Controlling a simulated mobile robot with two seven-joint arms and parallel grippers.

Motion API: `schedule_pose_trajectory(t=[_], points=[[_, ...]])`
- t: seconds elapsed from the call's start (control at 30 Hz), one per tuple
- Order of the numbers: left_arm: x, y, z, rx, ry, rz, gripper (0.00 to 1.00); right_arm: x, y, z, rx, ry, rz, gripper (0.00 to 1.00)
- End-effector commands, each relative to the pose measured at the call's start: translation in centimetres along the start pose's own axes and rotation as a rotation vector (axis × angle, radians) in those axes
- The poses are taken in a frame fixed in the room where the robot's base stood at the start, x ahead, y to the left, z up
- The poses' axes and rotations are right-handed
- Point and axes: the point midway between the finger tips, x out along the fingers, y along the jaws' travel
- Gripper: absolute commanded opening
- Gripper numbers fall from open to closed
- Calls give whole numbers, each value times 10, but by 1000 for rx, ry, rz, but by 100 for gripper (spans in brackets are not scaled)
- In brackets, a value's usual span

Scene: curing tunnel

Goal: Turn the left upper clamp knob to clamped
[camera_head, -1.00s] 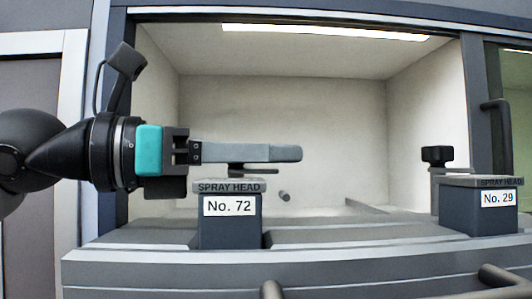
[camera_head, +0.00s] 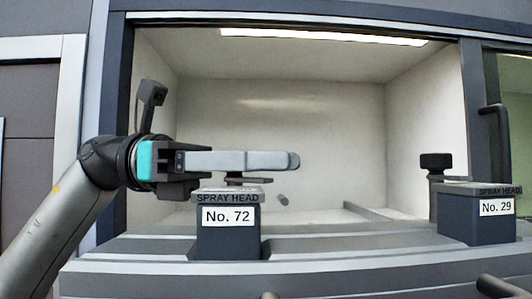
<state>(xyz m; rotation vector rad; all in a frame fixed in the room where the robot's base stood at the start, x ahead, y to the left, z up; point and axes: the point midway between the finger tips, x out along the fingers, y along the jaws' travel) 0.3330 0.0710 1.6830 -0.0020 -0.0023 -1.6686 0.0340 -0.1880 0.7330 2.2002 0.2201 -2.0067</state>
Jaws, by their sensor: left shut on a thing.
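My left gripper (camera_head: 285,160) reaches in from the left, its long grey fingers level above the left block marked No. 72 (camera_head: 228,240). It is shut on the left upper clamp knob, which the fingers hide. A dark clamp arm (camera_head: 246,180) shows just under the fingers, above the block's grey top plate. How far the knob is turned cannot be seen. My right gripper is not in view.
A black knob (camera_head: 436,161) stands on a post beside the right block marked No. 29 (camera_head: 478,225). A pale open chamber (camera_head: 320,120) lies behind. A dark vertical handle (camera_head: 492,135) is at the right. The space between the blocks is clear.

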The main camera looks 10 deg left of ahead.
Motion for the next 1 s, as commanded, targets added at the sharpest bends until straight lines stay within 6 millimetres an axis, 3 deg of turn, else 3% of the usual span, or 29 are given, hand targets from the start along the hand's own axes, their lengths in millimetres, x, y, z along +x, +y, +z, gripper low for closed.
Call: schedule_pose_trajectory(t=[0.3, 0.6, 1.0], points=[[-1, -9, 3, -1, -4, -306, 0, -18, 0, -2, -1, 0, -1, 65], [-4, -17, 1, 0, -1, -554, 0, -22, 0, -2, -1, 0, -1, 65], [-8, -22, 0, 0, 2, -735, 0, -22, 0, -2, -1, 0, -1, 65]])
